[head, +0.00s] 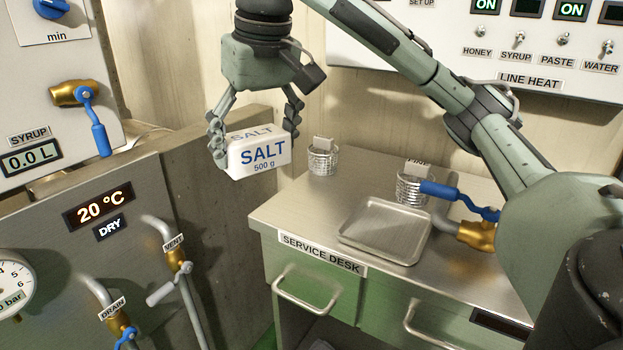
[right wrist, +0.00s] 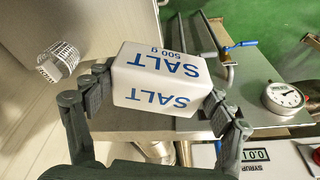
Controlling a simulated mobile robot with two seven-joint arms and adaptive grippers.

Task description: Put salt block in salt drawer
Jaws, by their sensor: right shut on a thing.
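The salt block (head: 258,155) is a white box with blue "SALT 500 g" lettering. My right gripper (head: 256,132) is shut on it from above and holds it in the air, left of the service desk (head: 300,212) and beside the grey kettle panel. The right wrist view shows the salt block (right wrist: 160,80) between both fingers (right wrist: 155,98). No drawer labelled for salt shows. The desk has green drawers (head: 315,295) with bar handles, and those in view look shut. My left gripper is in neither view.
A metal tray (head: 385,232) lies on the desk. Wire baskets (head: 322,160) (head: 411,188) and a brass valve with a blue handle (head: 472,232) are there too. Kettle pipes and valves (head: 178,256) stick out at lower left. A switch panel (head: 545,75) hangs at upper right.

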